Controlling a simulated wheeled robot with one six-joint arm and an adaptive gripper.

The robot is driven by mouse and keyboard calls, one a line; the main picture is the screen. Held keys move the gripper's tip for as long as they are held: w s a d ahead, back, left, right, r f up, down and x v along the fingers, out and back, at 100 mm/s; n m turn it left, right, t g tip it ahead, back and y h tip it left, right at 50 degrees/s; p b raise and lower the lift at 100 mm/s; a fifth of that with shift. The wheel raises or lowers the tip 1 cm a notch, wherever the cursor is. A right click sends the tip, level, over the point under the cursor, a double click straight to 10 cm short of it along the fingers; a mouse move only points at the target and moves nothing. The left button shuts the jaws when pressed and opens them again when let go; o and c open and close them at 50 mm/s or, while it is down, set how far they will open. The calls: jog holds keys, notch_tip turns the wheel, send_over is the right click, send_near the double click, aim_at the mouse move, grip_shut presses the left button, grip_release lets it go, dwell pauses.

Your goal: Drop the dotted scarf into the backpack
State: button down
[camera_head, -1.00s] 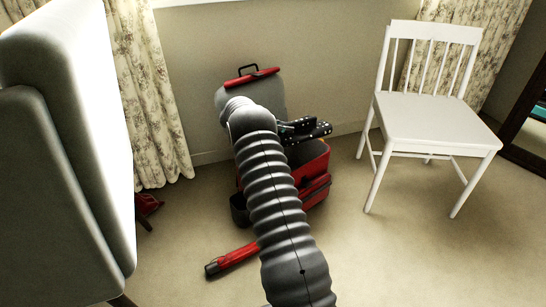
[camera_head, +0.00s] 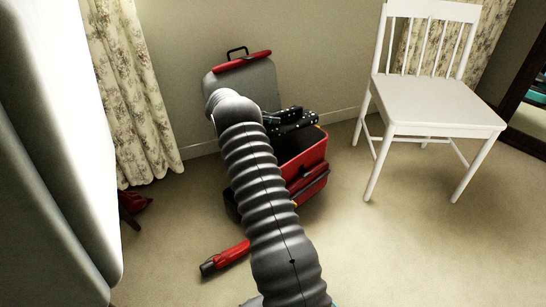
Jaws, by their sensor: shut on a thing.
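The backpack (camera_head: 312,160) stands open on the floor against the wall, a red body with a dark inside. A grey panel (camera_head: 250,82) with a red top edge and a black handle rises at its back. My gripper (camera_head: 290,115) is over the opening, partly hidden by my ribbed arm. It is shut on the dotted scarf (camera_head: 300,124), black with white dots, held at the opening's upper edge. I cannot tell whether the scarf touches the rim. My arm hides the backpack's left part.
A red and black cylindrical object (camera_head: 226,257) lies on the floor in front. A white chair (camera_head: 435,115) stands at right, a large grey padded piece (camera_head: 55,170) at left. A dark red item (camera_head: 135,203) lies by the curtain (camera_head: 135,100). Floor between backpack and chair is clear.

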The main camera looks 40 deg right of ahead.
jog(key=shift+f, duration=0.4)
jog(key=shift+r, duration=0.1)
jog(key=c, duration=0.8)
grip_release()
jog(key=shift+o, duration=0.2)
jog(key=v, duration=1.2)
